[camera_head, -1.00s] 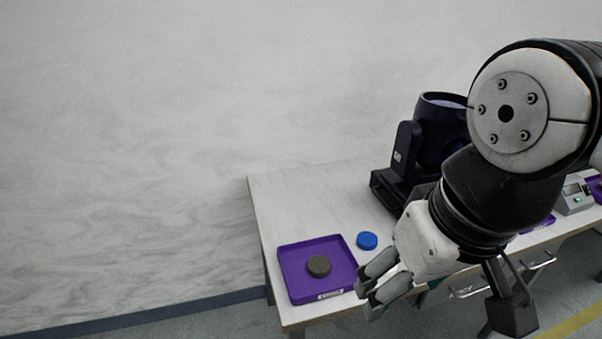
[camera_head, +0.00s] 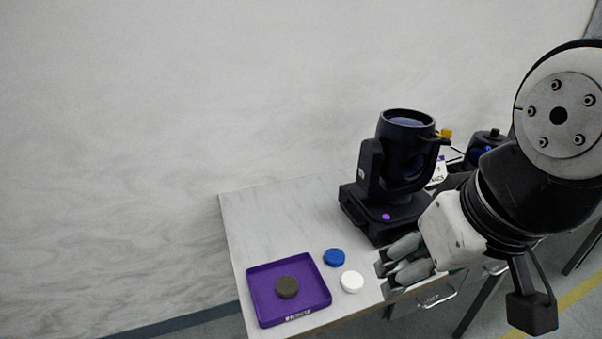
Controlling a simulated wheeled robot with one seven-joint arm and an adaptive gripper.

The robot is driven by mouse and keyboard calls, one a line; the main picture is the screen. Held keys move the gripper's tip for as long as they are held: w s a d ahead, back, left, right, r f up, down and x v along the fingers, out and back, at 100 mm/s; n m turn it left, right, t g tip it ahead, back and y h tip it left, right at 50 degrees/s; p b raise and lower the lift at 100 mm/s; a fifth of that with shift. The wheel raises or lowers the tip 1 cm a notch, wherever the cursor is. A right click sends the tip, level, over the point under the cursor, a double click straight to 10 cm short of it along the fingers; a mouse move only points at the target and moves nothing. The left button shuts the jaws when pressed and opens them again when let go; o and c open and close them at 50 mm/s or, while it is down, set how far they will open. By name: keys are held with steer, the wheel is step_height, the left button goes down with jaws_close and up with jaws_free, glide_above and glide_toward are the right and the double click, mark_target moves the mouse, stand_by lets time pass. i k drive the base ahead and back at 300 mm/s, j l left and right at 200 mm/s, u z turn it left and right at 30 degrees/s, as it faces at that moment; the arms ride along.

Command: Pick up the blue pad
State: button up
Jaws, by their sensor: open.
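The blue pad (camera_head: 334,257) is a small round disc lying flat on the white table (camera_head: 280,215), just right of the purple tray. My gripper (camera_head: 382,279) is open and empty, to the right of the blue pad and apart from it. Its fingers point left, toward the pad's side of the table. No part of the blue pad is hidden.
The purple tray (camera_head: 257,300) holds a dark brown disc (camera_head: 287,287). A white disc (camera_head: 352,281) lies between the blue pad and my gripper. A black moving-head light (camera_head: 370,180) stands behind. The table's left back area is bare.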

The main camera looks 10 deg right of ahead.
mark_target(334, 257)
steer(key=i+l+u, duration=0.1)
steer(key=l+u, duration=0.35)
steer(key=i+l+u, duration=0.1)
steer(key=l+u, duration=0.35)
steer(key=j, duration=0.15)
